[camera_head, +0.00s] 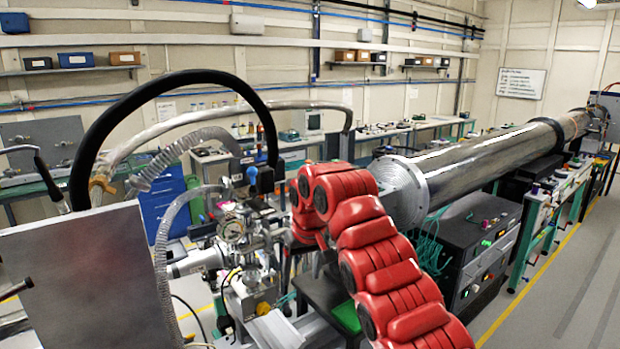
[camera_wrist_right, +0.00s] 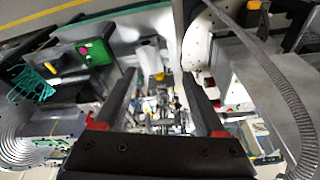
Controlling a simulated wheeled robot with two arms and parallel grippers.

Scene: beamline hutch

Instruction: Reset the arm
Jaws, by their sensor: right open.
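My red right arm (camera_head: 385,265) comes in from the lower right of the head view, rises to a bent joint near the middle and folds down behind itself. Its gripper is mostly hidden behind the arm there. In the right wrist view the right gripper (camera_wrist_right: 160,76) shows two dark fingers spread apart, with nothing held between them. Beyond the fingers are blurred metal fittings. My left arm and left gripper are not in view.
A valve assembly with a round gauge (camera_head: 232,231) and hoses stands left of the arm. A large steel tube (camera_head: 480,160) runs to the back right, above a black equipment box (camera_head: 480,255). A grey panel (camera_head: 85,280) is at the lower left. Open floor (camera_head: 575,300) lies at the right.

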